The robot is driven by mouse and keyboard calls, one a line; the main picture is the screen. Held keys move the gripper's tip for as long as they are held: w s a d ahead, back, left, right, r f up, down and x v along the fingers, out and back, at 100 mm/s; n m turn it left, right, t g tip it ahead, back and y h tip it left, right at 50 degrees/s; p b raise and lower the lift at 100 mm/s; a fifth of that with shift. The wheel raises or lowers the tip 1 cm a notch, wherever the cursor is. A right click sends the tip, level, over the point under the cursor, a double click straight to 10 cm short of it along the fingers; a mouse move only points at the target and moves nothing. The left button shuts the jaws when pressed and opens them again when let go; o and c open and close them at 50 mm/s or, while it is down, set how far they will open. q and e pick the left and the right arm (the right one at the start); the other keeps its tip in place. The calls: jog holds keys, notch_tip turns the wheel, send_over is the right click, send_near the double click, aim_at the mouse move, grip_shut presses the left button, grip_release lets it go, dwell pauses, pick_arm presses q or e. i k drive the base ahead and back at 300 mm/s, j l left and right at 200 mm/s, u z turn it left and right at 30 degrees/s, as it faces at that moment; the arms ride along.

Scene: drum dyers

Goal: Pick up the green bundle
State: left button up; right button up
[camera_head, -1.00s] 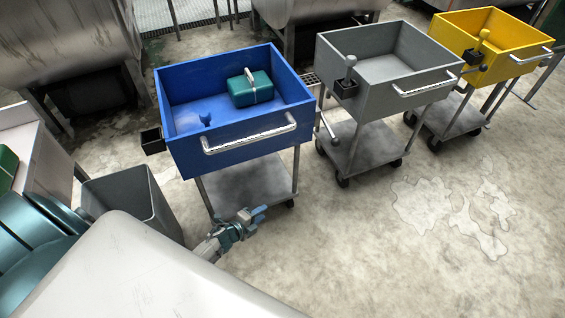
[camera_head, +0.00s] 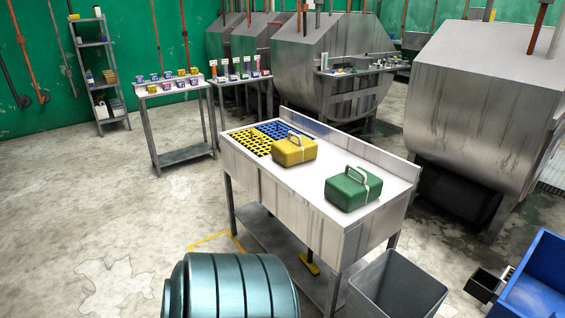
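The green bundle (camera_head: 352,189) is a boxy pack with a pale strap and a handle on top. It sits upright on the right part of the white-topped metal table (camera_head: 315,197), near its front edge. A yellow bundle (camera_head: 294,150) of the same shape sits to its left, beside a grid of yellow and blue cells (camera_head: 262,138). Neither of my grippers shows in this view, so I cannot see whether they are open or shut.
A grey bin (camera_head: 397,285) stands at the table's front right. A blue cart (camera_head: 540,275) is at the right edge. Large metal drums (camera_head: 480,105) stand behind. Side tables with small pots (camera_head: 170,88) and a shelf rack (camera_head: 97,75) are at the back left.

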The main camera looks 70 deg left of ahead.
aim_at(354, 188)
jog(key=u, duration=0.4)
jog(key=i+u, duration=0.15)
jog(key=u, duration=0.7)
jog(key=i+u, duration=0.15)
jog(key=u, duration=0.65)
jog(key=i+l+u, duration=0.1)
jog(key=i+l, duration=0.4)
jog(key=i+j+z, duration=0.15)
jog(key=z, duration=0.25)
jog(key=i+j+z, duration=0.1)
jog(key=j+z, duration=0.15)
jog(key=z, duration=0.15)
jog(key=j+z, duration=0.25)
jog(key=z, duration=0.15)
